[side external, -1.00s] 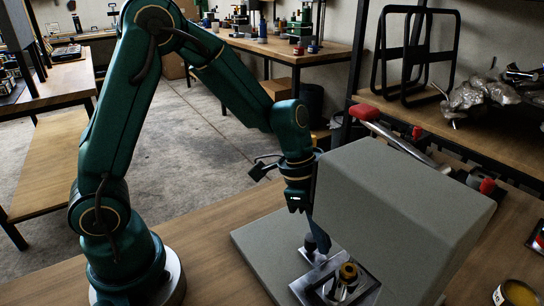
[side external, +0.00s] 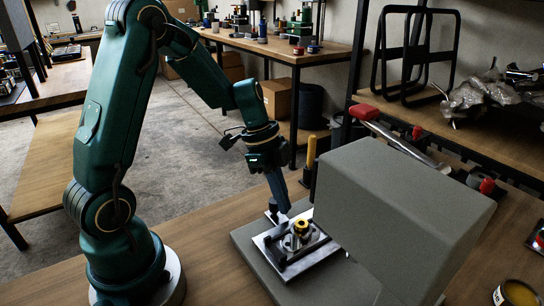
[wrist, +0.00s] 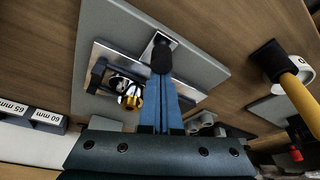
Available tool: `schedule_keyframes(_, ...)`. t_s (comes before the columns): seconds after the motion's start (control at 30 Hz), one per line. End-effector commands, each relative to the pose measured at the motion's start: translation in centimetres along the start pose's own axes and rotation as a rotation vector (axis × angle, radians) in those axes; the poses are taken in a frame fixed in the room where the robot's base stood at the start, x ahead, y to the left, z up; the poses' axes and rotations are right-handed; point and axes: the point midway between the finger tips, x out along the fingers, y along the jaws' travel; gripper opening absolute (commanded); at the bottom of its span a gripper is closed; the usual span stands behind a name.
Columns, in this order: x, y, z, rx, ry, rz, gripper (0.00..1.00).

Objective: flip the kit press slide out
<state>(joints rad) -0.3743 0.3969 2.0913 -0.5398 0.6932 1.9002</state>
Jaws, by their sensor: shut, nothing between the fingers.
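The press is a grey block-shaped housing (side external: 400,205) on a grey base plate (side external: 248,240). Its slide, a metal plate (side external: 318,246) with dark bars and a brass-coloured round part (side external: 300,227), sticks out to the left of the housing. The slide also shows in the wrist view (wrist: 190,92), with a black knob (wrist: 162,58) at its end. My gripper (side external: 283,208) has blue fingers, shut and empty, pointing down at the slide's knob end. In the wrist view the fingertips (wrist: 163,78) overlap the knob; I cannot tell whether they touch it.
A red-ended bar (side external: 410,140) lies behind the housing. An open tin (side external: 516,293) stands at the lower right. The wooden bench (side external: 215,275) is clear left of the base plate.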

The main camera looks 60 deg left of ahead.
Motion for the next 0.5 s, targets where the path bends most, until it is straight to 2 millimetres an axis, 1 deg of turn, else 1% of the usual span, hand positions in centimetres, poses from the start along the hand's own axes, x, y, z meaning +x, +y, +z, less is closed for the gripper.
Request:
schedule_keyframes(0.03,-0.14,-0.21,0.42,-0.004,0.0,0.0,0.0)
schedule_keyframes(0.13,-0.25,-0.37,0.77,0.0,0.0,0.0,0.0)
schedule_keyframes(0.5,-0.4,-0.52,0.96,0.0,-0.005,-0.007,0.0)
